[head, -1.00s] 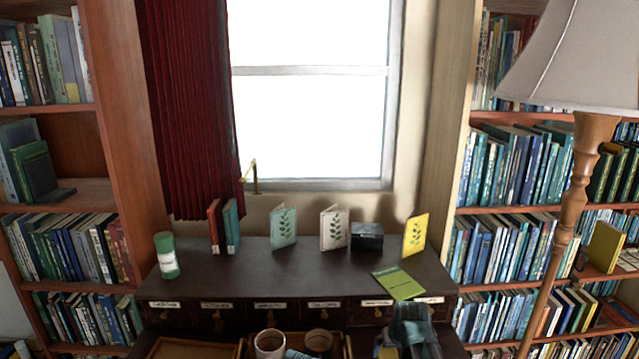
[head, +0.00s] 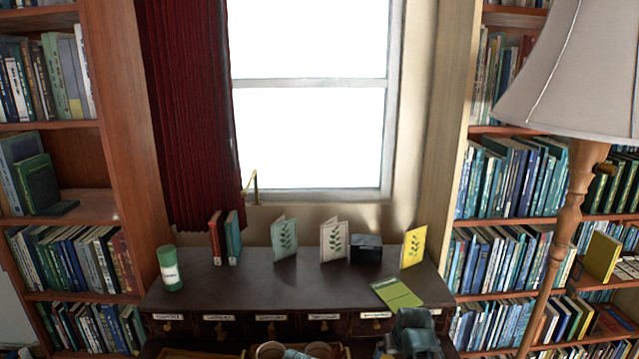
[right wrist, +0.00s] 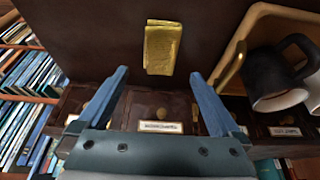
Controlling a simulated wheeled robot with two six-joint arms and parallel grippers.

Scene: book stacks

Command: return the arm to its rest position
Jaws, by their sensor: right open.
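My right gripper (head: 415,322) shows at the bottom right of the head view, in front of the dark cabinet's drawers. In the right wrist view its two blue fingers (right wrist: 158,74) are spread apart with nothing between them. A small yellow item (right wrist: 162,48) lies on the dark surface just beyond the fingertips, apart from them. I do not make out my left gripper in the head view.
The dark cabinet top (head: 300,290) holds a green canister (head: 170,268), upright cards, a black box (head: 366,249) and a flat green booklet (head: 397,292). A wooden tray (right wrist: 238,48) with a black mug (right wrist: 275,80) is right of the fingers. A lamp (head: 572,200) stands right.

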